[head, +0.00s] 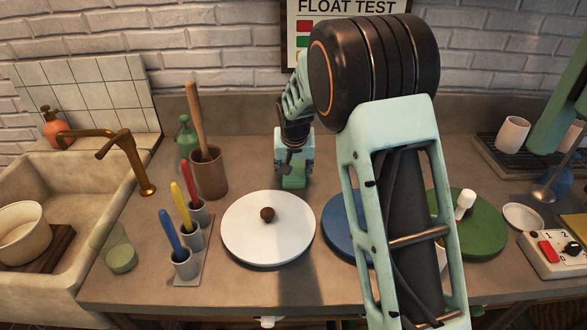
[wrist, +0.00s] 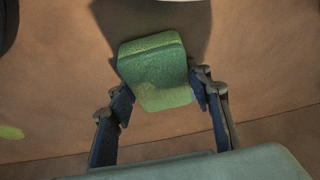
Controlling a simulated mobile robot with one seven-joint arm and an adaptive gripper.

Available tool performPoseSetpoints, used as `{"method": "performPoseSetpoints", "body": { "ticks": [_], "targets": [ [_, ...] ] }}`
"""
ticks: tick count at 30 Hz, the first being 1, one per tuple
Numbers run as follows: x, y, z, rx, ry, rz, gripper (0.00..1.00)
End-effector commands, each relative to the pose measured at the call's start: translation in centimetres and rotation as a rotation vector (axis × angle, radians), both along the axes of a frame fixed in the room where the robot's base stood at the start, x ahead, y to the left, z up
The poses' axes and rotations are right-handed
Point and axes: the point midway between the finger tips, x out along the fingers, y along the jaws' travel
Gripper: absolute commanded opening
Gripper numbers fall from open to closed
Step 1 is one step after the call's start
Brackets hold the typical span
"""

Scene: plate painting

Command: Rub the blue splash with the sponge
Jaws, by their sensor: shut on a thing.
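The green sponge (wrist: 155,72) is between the two fingers of my gripper (wrist: 165,88) in the wrist view. The gripper is shut on it, with a finger on either side. A dark shadow lies beside the sponge on the brown surface; I cannot tell whether they touch. In the head view my gripper (head: 293,168) is over the back of the counter, behind the white plate (head: 245,240). No blue splash shows clearly in either view; my arm hides part of the counter.
A blue plate (head: 343,232) is partly behind my arm, and a green plate (head: 485,235) is to its right. Brushes stand in a holder (head: 190,262) left of the white plate. A brown pot (head: 207,175) and green bottle (head: 187,140) stand behind. The sink (head: 75,290) is far left.

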Motion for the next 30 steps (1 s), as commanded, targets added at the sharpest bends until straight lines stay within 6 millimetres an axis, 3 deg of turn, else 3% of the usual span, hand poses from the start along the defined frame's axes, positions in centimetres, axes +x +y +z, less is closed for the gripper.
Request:
{"method": "performPoseSetpoints", "body": {
  "ticks": [5,30],
  "targets": [
    [-0.1,0.0,0.0,0.000,0.002,0.000,0.26],
    [5.8,0.0,0.2,0.001,-0.003,0.000,0.26]
  ]
}}
